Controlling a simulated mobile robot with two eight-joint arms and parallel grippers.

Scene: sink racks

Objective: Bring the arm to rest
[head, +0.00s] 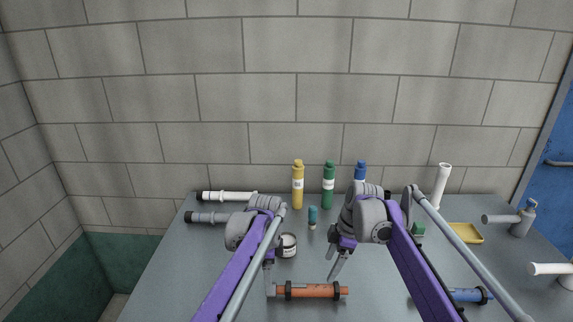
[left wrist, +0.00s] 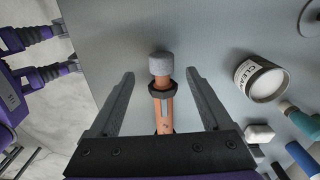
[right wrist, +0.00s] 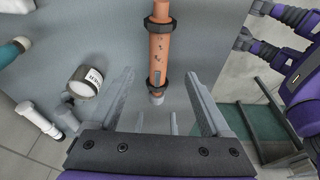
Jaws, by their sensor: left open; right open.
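My right gripper (head: 340,262) is open and empty above the grey counter, a little above and beyond the right part of an orange pipe (head: 312,291). My left gripper (head: 268,278) is above the left end of that pipe. In the left wrist view the open left fingers (left wrist: 160,88) stand apart on either side of the pipe's grey-capped end (left wrist: 160,65), not touching it. In the right wrist view the open right fingers (right wrist: 165,92) are wide apart, with the pipe (right wrist: 159,45) beyond them. The pipe lies on the counter with dark rings around it.
A white can (head: 287,246) stands between the arms, with a small teal bottle (head: 312,217) behind. Yellow (head: 297,185), green (head: 328,185) and blue (head: 360,172) bottles line the back. A blue pipe (head: 468,295) and a yellow tray (head: 466,233) lie right. The counter's left front is clear.

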